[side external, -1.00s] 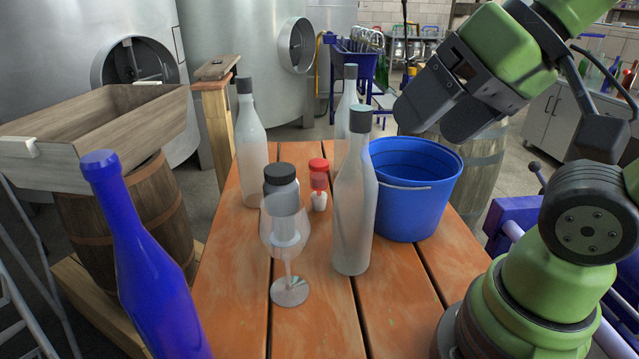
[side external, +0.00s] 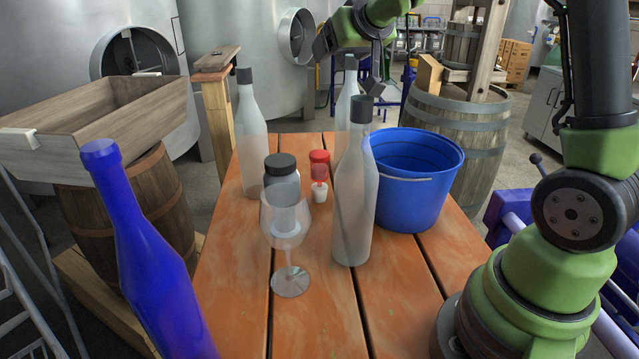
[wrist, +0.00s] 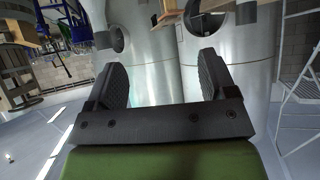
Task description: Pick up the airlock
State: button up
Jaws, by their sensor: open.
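The airlock (side external: 319,173), a small piece with a red cap, reddish clear body and white base, stands upright on the orange wooden table (side external: 310,325) in the side view. It is between a dark-capped jar (side external: 282,180) and a clear bottle (side external: 353,205). My gripper (side external: 327,42) is high beyond the far end of the table, above and well apart from the airlock. In the wrist view my gripper (wrist: 161,68) has its two fingers spread with nothing between them. The airlock does not show in the wrist view.
A wine glass (side external: 286,225) stands in front of the jar. Two more clear bottles (side external: 250,140) (side external: 346,115) stand behind. A blue bucket (side external: 412,185) is right of the airlock, and a blue bottle (side external: 150,260) is at front left. The table's front is clear.

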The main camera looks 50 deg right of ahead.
jog(key=w+d+f+g, duration=0.1)
jog(key=w+f+g, duration=0.1)
jog(key=f, duration=0.4)
jog(key=w+d+f+g, duration=0.1)
jog(key=w+f, duration=0.2)
jog(key=f, duration=0.3)
jog(key=g+y, duration=0.3)
jog(key=g, duration=0.1)
send_over(320, 165)
jog(key=s, duration=0.2)
notch_tip(320, 165, down, 4)
jog(key=shift+g, duration=0.3)
jog(key=x, duration=0.4)
jog(key=shift+w+d, duration=0.2)
jog(key=shift+w, duration=0.05)
jog(key=shift+w+x, duration=0.15)
jog(key=shift+x, duration=1.2)
jog(key=shift+w+x, duration=0.2)
jog(key=shift+x, duration=1.1)
jog(key=shift+d+r, duration=0.1)
jog(key=shift+d, duration=0.05)
jog(key=c, duration=1)
